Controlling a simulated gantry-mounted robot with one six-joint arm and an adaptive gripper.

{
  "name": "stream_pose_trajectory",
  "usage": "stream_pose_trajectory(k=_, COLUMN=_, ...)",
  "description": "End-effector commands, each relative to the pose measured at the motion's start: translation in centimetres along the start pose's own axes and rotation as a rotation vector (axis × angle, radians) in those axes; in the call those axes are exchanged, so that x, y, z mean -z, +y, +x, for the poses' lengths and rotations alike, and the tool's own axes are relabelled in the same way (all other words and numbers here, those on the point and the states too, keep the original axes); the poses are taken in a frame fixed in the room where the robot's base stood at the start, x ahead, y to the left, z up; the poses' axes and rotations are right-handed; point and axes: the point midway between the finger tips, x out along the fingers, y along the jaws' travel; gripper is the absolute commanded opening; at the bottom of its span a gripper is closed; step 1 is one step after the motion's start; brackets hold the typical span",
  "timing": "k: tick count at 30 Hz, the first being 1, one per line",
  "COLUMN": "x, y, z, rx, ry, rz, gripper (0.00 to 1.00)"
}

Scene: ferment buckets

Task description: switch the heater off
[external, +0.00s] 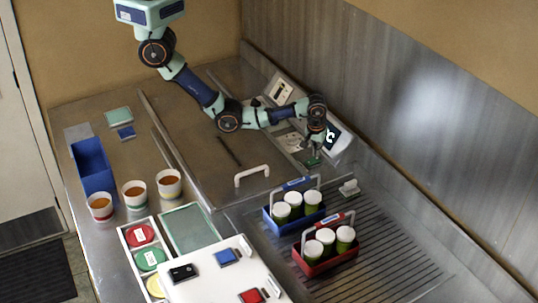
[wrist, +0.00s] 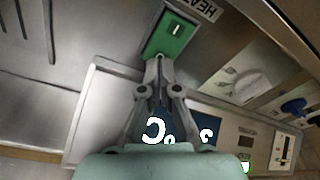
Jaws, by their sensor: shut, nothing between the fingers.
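The heater switch (wrist: 176,32) is a green rocker with a white bar mark, beside a partly visible label reading "HEAT" (wrist: 198,8) in the wrist view. My gripper (wrist: 160,62) is shut and empty, its fingertips at the switch's lower edge in that view. I cannot tell whether they touch it. In the external view my gripper (external: 314,155) points down at the sloped control panel (external: 283,90) along the back wall. The green switch (external: 312,162) shows only as a small patch under the fingertips. A dark display with white characters (wrist: 182,132) is partly hidden behind my gripper.
A blue knob (wrist: 293,107) and a slider (wrist: 285,146) are also on the panel. Near the arm are a lid with a white handle (external: 252,175), a blue carrier (external: 280,226) and a red carrier (external: 318,266) with white-capped jars. Cups and a blue bin (external: 91,166) stand left.

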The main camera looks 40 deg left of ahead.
Motion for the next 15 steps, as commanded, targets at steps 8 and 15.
stream_pose_trajectory(k=8, x=-0.08, y=-0.01, z=0.48, rx=0.000, ry=0.000, rz=0.000, gripper=0.00)
stream_pose_trajectory(k=15, x=-0.13, y=-0.01, z=0.84, rx=0.000, ry=0.000, rz=0.000, gripper=0.00)
